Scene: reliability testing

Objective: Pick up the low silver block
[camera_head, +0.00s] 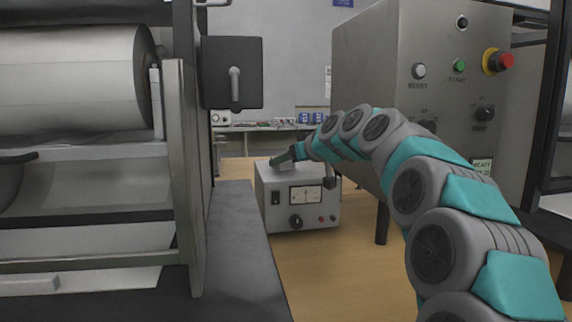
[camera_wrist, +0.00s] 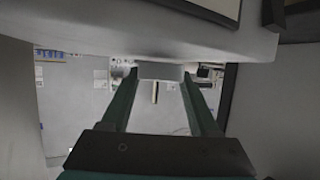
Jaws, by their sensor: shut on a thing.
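The low silver block (camera_wrist: 160,71) is a small pale grey piece between the tips of my gripper (camera_wrist: 160,77) in the wrist view. Both green fingers reach to its sides, and the gripper is shut on it. In the head view my gripper (camera_head: 276,159) is at the top of a grey metal instrument box with a meter (camera_head: 299,200). The block cannot be made out in the head view. Whether it touches the box top cannot be told.
The instrument box stands on a wooden surface (camera_head: 325,270). A grey control cabinet (camera_head: 365,85) with buttons rises close on the right. A machine with a large white roll (camera_head: 75,75) is at left, with a dark ledge (camera_head: 232,235) beside the wood. Shelving is behind.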

